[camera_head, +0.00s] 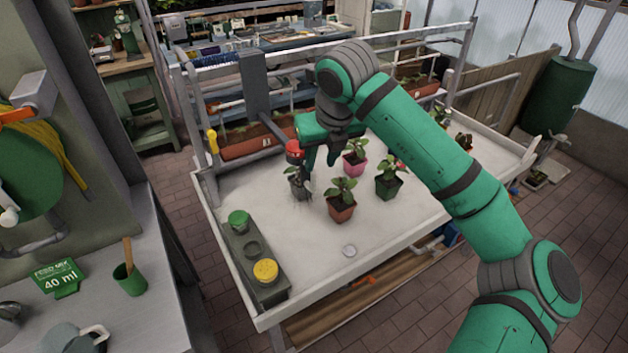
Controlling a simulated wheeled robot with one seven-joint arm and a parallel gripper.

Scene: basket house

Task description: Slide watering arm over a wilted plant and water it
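The watering arm (262,95) is a grey upright on the rail along the back of the white plant bench (375,246). Other plants stand in a terracotta pot (341,211), a green pot (388,191) and a pink pot (354,167). Which is wilted is hard to tell. My gripper (322,160) points down just right of the red head, its fingers apart with nothing visible between them. Whether it touches the head is unclear.
A grey panel with a green button (238,219) and a yellow button (265,270) sits at the bench's left edge. A 40 ml sign (58,277) stands on the left counter. My arm hides some plants at right.

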